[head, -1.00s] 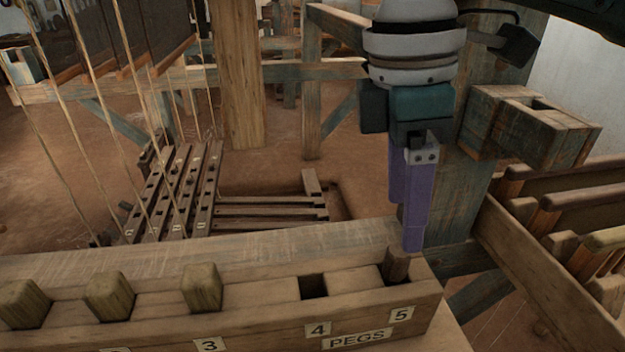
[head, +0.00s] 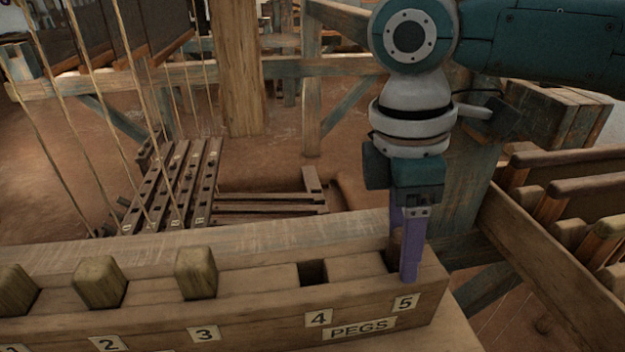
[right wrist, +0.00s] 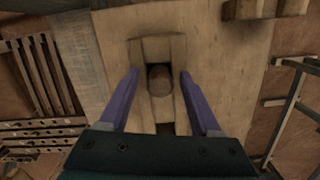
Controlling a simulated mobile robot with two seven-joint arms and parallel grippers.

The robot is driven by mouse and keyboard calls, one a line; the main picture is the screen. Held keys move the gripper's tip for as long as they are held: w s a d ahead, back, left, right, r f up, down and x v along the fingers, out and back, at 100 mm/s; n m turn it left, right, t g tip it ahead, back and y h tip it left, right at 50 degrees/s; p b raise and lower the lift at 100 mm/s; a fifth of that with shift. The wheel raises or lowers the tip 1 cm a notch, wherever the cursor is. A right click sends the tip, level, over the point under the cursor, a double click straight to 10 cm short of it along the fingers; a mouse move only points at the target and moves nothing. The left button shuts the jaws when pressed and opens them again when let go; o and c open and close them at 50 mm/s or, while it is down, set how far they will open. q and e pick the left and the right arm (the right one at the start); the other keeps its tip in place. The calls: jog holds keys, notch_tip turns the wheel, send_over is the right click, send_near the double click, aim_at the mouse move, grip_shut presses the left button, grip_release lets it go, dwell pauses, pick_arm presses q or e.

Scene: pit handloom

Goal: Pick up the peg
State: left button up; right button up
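The wooden rack (head: 265,305) marked PEGS runs across the front of the head view. A dark, rounded peg (head: 394,246) stands in slot 5, partly hidden by my right gripper (head: 402,258). That gripper points down over slot 5, its purple fingers on either side of the peg. In the right wrist view the same peg (right wrist: 160,80) shows between the two spread fingers, with a gap on each side. Lighter square-topped pegs stand in slot 3 (head: 196,272), slot 2 (head: 99,282) and slot 1 (head: 15,290). My left gripper is out of view.
Slot 4 (head: 313,272) is empty. Treadles (head: 180,185) and hanging cords are behind the rack at left. A wooden post (head: 468,185) stands close behind my right gripper, and slanted wooden bars (head: 575,195) are at the right.

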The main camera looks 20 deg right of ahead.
grip_shut()
dwell(0.3)
